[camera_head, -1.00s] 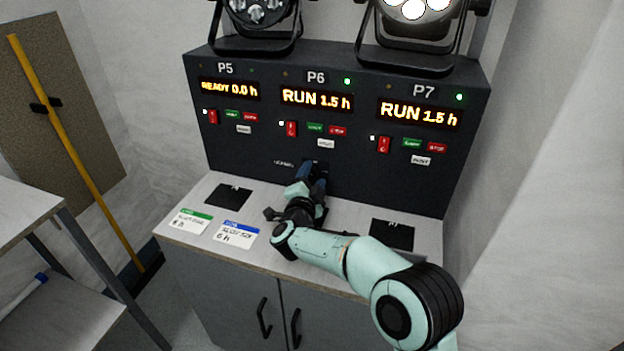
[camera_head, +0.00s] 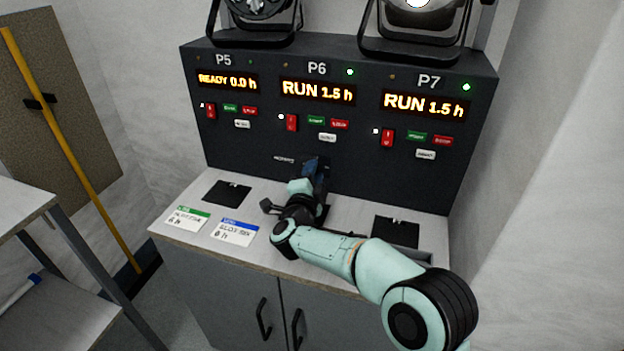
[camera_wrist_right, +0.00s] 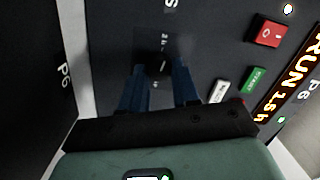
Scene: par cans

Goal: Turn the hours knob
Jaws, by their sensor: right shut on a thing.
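The dark control panel (camera_head: 245,145) has sections P5, P6 and P7. The P5 display (camera_head: 228,82) reads READY 0.0 h, the P6 display (camera_head: 317,92) RUN 1.5 h and the P7 display (camera_head: 425,105) RUN 1.5 h. My right gripper (camera_head: 317,166) is at the panel's lower middle, below the P6 buttons. In the right wrist view its blue fingers (camera_wrist_right: 160,82) are shut on the small dark hours knob (camera_wrist_right: 158,67), with scale marks around it. The head view hides the knob behind the gripper. My left gripper is out of view.
Green and blue labelled cards (camera_head: 235,232) lie on the counter (camera_head: 270,248), with a black square pad (camera_head: 227,192) on the left and another (camera_head: 396,232) on the right. Two par lamps (camera_head: 418,30) stand above the panel. A shelf (camera_head: 25,205) is at left.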

